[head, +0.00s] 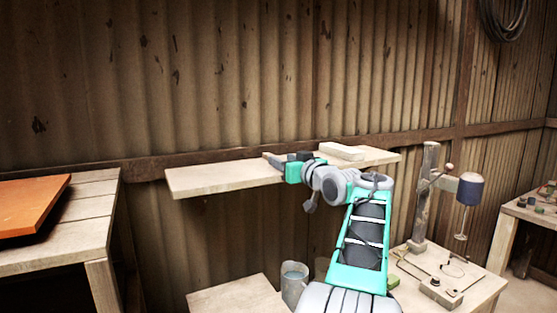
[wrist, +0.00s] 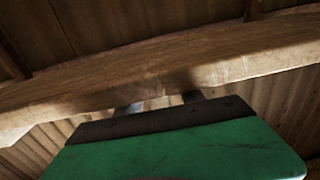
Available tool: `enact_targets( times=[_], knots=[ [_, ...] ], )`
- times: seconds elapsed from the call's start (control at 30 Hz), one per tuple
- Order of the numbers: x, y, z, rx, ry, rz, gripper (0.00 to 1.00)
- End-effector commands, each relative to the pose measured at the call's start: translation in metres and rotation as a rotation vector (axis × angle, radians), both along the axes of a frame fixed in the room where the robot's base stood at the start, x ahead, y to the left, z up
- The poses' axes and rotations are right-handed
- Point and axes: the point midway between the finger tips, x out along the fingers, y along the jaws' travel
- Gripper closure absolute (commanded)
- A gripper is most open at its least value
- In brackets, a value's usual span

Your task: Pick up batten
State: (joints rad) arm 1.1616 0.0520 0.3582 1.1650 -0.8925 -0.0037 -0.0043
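A pale, straight-sided wooden block (head: 341,151), which looks like the batten, lies on a wooden wall shelf (head: 215,181) in the head view. My gripper (head: 272,159) is at the shelf, left of the block and apart from it. In the wrist view my two dark fingertips (wrist: 160,103) stand apart, mostly hidden behind the gripper's dark front edge. A long wooden edge (wrist: 60,93), which seems to be the shelf, crosses just beyond them. I see nothing clearly held between the fingers. The block cannot be made out in the wrist view.
A bench (head: 60,262) with an orange board (head: 32,205) stands at left. A low wooden surface (head: 235,298) and a grey bucket (head: 294,282) are below the shelf. A drill-press-like stand (head: 429,195) is at right. A corrugated wall (head: 200,80) closes the back.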

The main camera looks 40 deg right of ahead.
Motion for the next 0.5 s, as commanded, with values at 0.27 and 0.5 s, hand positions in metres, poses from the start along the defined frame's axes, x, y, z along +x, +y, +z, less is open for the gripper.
enact_targets(
  times=[0.27, 0.5],
  knots=[
    [0.0, 0.0004, -0.0004, 0.001, 0.001, 0.001, 0.77],
    [0.0, 0.0005, -0.0004, 0.001, 0.001, 0.001, 0.97]
  ],
)
